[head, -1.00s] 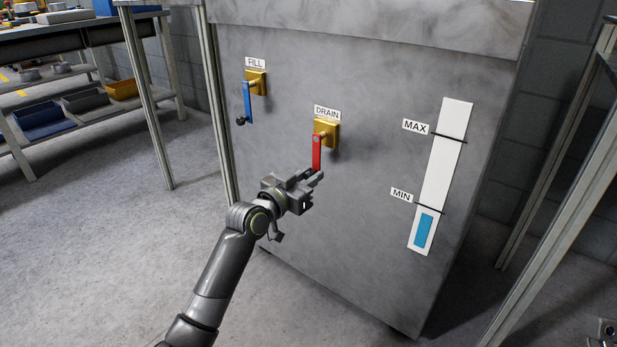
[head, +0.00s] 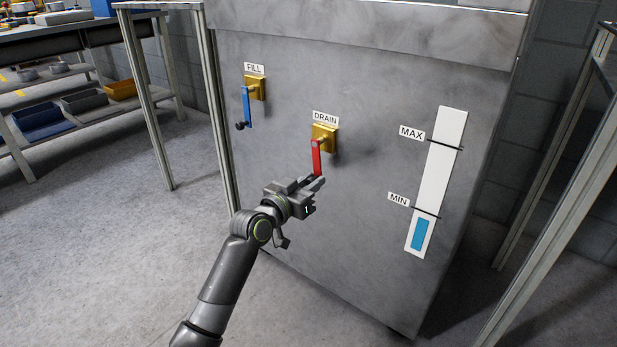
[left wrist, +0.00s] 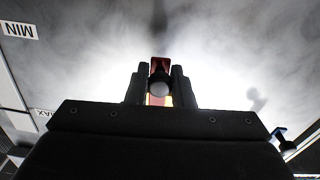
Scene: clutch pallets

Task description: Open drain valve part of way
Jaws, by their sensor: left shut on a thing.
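The drain valve has a brass body (head: 324,136) under the DRAIN label (head: 325,117) on the grey tank's front. Its red handle (head: 316,159) hangs almost straight down. My left gripper (head: 318,183) is at the handle's lower end, shut on it. In the left wrist view the red handle (left wrist: 160,67) shows between the two dark fingers (left wrist: 160,85), with the tank wall bright behind. The fingers hide part of the handle's lower end. My right gripper is not in view.
The fill valve's blue handle (head: 247,107) hangs down at the upper left. A level gauge (head: 446,155) at the right shows blue (head: 420,234) below the MIN mark. Metal frame posts (head: 219,120) stand left of the tank, and a workbench (head: 60,40) is beyond.

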